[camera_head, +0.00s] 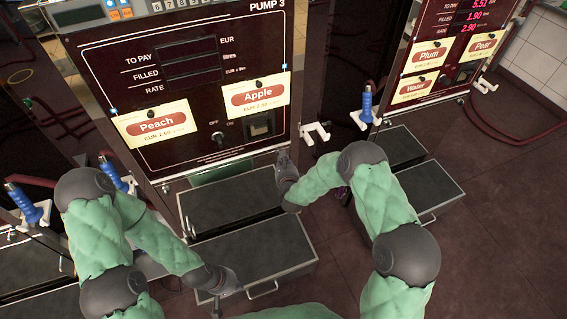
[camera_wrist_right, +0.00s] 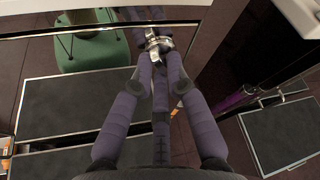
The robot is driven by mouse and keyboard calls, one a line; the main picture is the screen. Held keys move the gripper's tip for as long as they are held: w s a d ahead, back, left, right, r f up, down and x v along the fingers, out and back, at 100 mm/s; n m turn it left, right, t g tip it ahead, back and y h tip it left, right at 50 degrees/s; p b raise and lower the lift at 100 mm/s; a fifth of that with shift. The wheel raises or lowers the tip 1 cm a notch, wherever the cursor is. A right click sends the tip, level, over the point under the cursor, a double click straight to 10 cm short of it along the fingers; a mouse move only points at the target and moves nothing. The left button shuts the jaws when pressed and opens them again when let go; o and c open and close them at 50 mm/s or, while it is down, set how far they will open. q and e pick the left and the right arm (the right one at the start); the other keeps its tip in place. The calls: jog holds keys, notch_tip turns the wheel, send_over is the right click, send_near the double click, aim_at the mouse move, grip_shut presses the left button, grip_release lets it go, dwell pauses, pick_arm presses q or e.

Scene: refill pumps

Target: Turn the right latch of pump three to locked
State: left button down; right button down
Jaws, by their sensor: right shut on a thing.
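Pump three (camera_head: 180,110) is a dark red panel with a silver frame, labelled PUMP 3. My right gripper (camera_head: 283,157) is at the lower right corner of this panel and covers the latch there in the head view. In the right wrist view, the fingers of my right gripper (camera_wrist_right: 158,48) are closed around the small silver right latch (camera_wrist_right: 153,36) at the panel's bottom edge. The latch's exact angle is partly hidden by the fingertips. My left gripper (camera_head: 220,285) hangs low over the front drawer, away from the panel; its finger opening is unclear.
Grey-topped drawers (camera_head: 255,250) stand below the panel. A second pump (camera_head: 440,50) with Plum, Pear and Water labels stands to the right. Blue-handled nozzles (camera_head: 366,103) sit in white holders beside the pumps. A dark red hose (camera_head: 490,130) and open floor are at the right.

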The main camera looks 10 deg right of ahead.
jog(key=shift+d+r+m+g+y+b, duration=0.1)
jog(key=shift+m+g+y+b, duration=0.1)
jog(key=shift+m+y+b, duration=0.5)
jog(key=shift+d+f+m+g+y+b, duration=0.15)
jog(key=shift+m+y+b, duration=0.3)
jog(key=shift+m+b, duration=0.5)
jog(key=shift+r+m+g+y+b, duration=0.15)
jog(key=shift+m+g+y+b, duration=0.1)
jog(key=shift+m+y+b, duration=0.45)
jog(key=shift+m, duration=0.25)
jog(key=c, duration=1.5)
grip_release()
jog(key=shift+r, duration=0.15)
jog(key=v, duration=1.2)
jog(key=shift+a, duration=0.15)
